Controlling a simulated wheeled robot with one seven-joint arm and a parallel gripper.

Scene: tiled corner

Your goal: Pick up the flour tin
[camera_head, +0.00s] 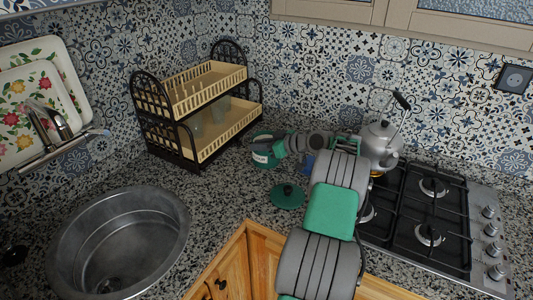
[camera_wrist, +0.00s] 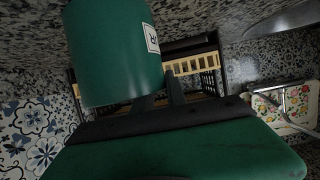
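The flour tin is a green cylinder with a pale label; it stands on the counter (camera_head: 262,159) beside the dish rack in the head view. It fills the upper left of the wrist view (camera_wrist: 112,52), where the scene is upside down. My gripper (camera_head: 284,148) is at the tin's upper right side in the head view. In the wrist view my two dark fingers (camera_wrist: 160,92) stand apart with a gap between them. The tin hides the left fingertip; the right finger lies outside the tin. I cannot tell whether either finger touches it.
A green round lid (camera_head: 288,195) lies on the counter in front of the tin. A two-tier dish rack (camera_head: 205,88) stands behind left. A kettle (camera_head: 380,142) and gas hob (camera_head: 430,220) are to the right. A sink (camera_head: 118,245) is front left.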

